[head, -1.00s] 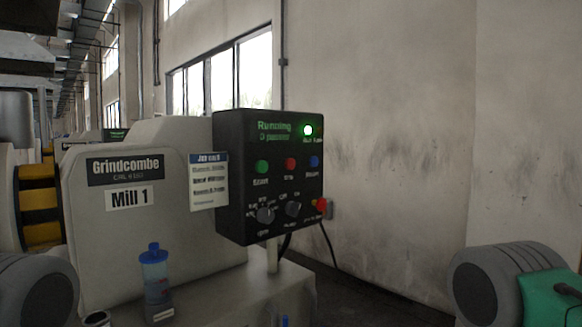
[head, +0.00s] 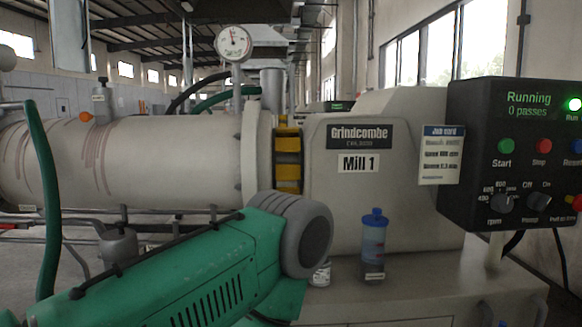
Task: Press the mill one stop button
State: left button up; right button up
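The black control box (head: 480,160) of Mill 1 is at the right, cut by the picture edge. The red Stop button (head: 543,146) sits in the middle of the button row, between the green Start button (head: 505,146) and a blue button (head: 576,146). My green left arm comes in from the lower left and ends in view at a grey rounded joint, well left of the box. Neither gripper shows, and nothing of mine touches the box.
Black knobs (head: 500,203) and a red knob (head: 577,202) sit below the buttons. A blue-capped bottle (head: 373,243) and a small can (head: 320,273) stand on the mill base. A job card (head: 441,155) hangs left of the box. The mill cylinder (head: 130,160) fills the left.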

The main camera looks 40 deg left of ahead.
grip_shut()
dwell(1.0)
